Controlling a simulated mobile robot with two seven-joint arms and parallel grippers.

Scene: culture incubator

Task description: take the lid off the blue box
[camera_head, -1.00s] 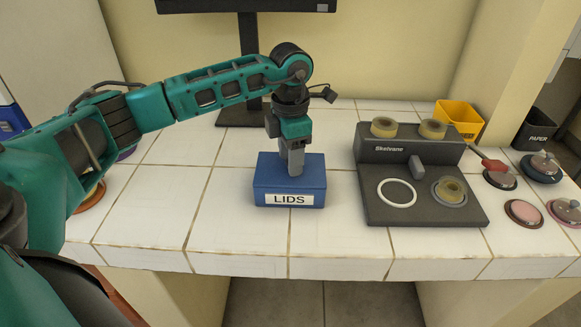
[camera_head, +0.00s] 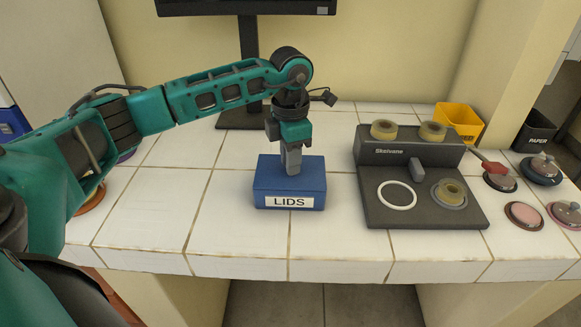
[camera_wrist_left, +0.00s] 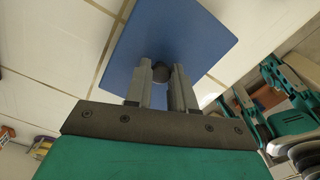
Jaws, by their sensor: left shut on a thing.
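The blue box (camera_head: 262,198) stands on the white tiled bench, with a "LIDS" label on its front. Its flat blue lid (camera_head: 312,169) lies on top; in the head view I cannot make out a gap between lid and box. My left gripper (camera_head: 292,170) points straight down at the middle of the lid, shut on a small dark knob. In the left wrist view the two fingers (camera_wrist_left: 161,75) close around the knob (camera_wrist_left: 160,71), and the lid (camera_wrist_left: 205,40) spreads beyond them. My right gripper is not in the head view.
A dark grey device marked "Skeivane" (camera_head: 385,208) stands right of the box, with rings on it. Several round lidded pieces (camera_head: 524,215), a yellow bin (camera_head: 459,121) and a black "PAPER" bin (camera_head: 534,130) are farther right. A monitor stand (camera_head: 249,60) is behind.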

